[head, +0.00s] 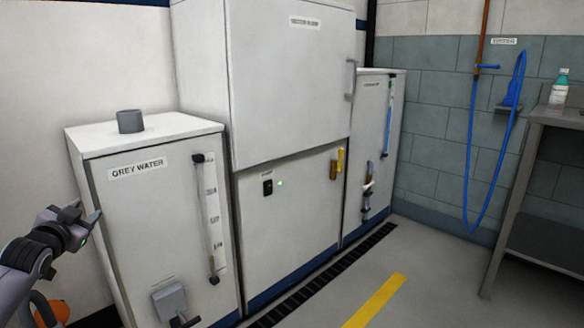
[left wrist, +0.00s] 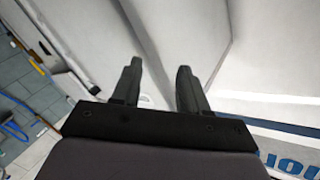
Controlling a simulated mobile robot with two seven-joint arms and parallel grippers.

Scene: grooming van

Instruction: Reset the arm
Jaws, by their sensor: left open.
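My left gripper (head: 80,222) is at the left side of the head view, in front of the left edge of the grey water cabinet. In the left wrist view its two fingers (left wrist: 158,88) stand apart with nothing between them. White panel surfaces show beyond the fingers there. I cannot tell from the head view whether the gripper touches the cabinet. My right gripper is not in view.
A blue hose (head: 471,150) hangs on the tiled wall. A metal table (head: 556,117) stands at right. Floor in front is clear.

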